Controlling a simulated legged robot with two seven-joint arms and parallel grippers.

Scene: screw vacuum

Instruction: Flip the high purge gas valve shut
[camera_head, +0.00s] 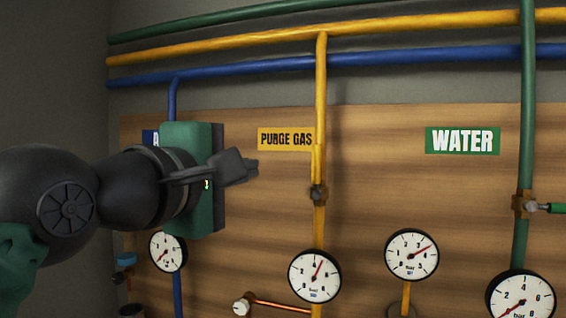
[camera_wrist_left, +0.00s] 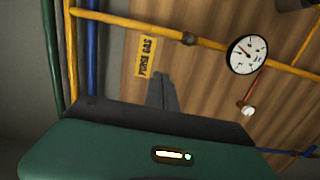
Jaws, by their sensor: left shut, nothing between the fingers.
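The purge gas valve (camera_head: 318,193) sits on the vertical yellow pipe, just below and right of the yellow PURGE GAS label (camera_head: 285,139). A yellow handle (camera_head: 317,163) seems to run up from it, in line with the pipe. My right gripper is not in view.
A wooden panel (camera_head: 375,180) backs the pipes. Pressure gauges (camera_head: 315,275) (camera_head: 412,254) hang below the valve. The WATER label (camera_head: 462,140) and a green pipe (camera_head: 527,100) with its valve (camera_head: 524,205) are at right. Horizontal pipes cross above. The space between gripper and valve looks clear.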

